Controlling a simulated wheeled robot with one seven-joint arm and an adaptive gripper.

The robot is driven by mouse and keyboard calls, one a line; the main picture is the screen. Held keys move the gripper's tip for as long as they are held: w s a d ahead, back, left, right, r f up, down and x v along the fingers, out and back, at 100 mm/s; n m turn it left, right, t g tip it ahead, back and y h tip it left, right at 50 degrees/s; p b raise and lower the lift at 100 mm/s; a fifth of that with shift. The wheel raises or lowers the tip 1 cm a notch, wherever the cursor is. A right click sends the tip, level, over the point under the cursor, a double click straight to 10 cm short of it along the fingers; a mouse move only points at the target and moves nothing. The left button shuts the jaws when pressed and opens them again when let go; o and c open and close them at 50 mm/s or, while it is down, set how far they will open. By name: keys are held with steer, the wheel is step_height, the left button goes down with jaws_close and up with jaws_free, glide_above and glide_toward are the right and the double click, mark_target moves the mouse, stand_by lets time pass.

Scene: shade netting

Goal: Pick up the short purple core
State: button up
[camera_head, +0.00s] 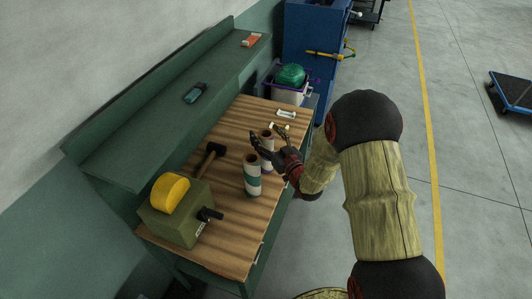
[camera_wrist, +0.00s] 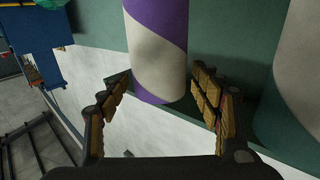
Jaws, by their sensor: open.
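A core with a purple and off-white spiral band (camera_wrist: 160,48) stands between my gripper's fingers in the wrist view; its top is cut off there. In the head view the purple core (camera_head: 266,147) stands upright on the wooden tabletop, partly hidden by my gripper (camera_head: 272,150). My gripper is open, with one finger on each side of the core in the wrist view (camera_wrist: 162,82). I cannot tell whether the fingers touch it. A second core with a green and off-white band (camera_head: 252,176) stands close by, and shows at the right edge of the wrist view (camera_wrist: 300,60).
A black-headed mallet (camera_head: 211,153) and a green box with a yellow dome (camera_head: 178,215) are on the table's left part. A small pale item (camera_head: 286,113) lies at the far end. A green raised shelf (camera_head: 150,120) runs along the wall side. The front right tabletop is clear.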

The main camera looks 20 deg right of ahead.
steer(key=shift+c, duration=1.1)
jaws_close()
